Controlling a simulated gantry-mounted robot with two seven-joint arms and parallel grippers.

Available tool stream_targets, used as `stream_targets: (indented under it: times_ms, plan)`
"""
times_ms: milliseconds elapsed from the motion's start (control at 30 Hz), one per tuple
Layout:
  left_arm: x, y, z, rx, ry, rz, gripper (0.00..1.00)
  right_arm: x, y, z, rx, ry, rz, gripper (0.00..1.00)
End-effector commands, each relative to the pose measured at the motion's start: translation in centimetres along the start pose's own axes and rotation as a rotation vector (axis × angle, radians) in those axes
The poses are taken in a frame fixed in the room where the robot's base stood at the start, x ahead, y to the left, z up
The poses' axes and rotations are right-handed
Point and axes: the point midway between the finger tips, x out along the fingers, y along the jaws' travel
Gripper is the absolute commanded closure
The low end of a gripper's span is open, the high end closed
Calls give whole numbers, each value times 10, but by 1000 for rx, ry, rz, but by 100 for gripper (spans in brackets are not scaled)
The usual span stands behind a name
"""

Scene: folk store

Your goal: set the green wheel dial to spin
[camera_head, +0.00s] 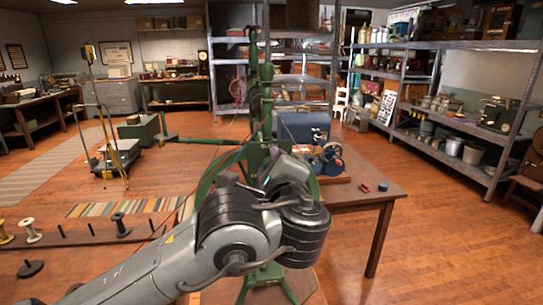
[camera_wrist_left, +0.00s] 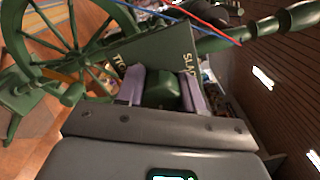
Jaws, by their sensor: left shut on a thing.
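The green spinning wheel (camera_head: 266,100) stands in front of me, its lower middle hidden behind my left arm. In the left wrist view its spoked wheel (camera_wrist_left: 60,35) is at the upper left. A green panel (camera_wrist_left: 165,48) with pale lettering is in front of the gripper; the words are partly hidden by the fingers. My left gripper (camera_wrist_left: 163,88) is shut on the green dial (camera_wrist_left: 161,90), one finger on either side of it. I cannot read which setting the dial points to. In the head view the gripper itself is hidden behind the wrist. My right gripper is not in view.
A wooden table (camera_head: 372,193) with a blue machine (camera_head: 304,126) stands behind to the right. Spools (camera_head: 31,230) on a wooden rack are at the left. Metal shelves (camera_head: 460,115) line the right. Open floor (camera_head: 440,240) lies at the lower right.

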Motion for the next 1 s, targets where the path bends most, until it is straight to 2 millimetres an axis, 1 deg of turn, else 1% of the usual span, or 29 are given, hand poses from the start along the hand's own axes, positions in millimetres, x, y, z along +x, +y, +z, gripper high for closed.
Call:
stream_targets:
  times_ms: [33,200,400,933,967,1000]
  plan:
    - [0,-2,0,35,1,-1,94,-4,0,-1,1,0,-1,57]
    - [0,-1,0,126,2,-1,94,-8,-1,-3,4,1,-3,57]
    - [0,0,-1,190,2,-1,94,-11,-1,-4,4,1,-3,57]
    - [0,1,-1,212,2,-1,94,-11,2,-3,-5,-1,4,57]
    - [0,1,-1,212,2,-1,60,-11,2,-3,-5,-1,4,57]
    - [0,1,-1,212,2,0,54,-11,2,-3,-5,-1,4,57]
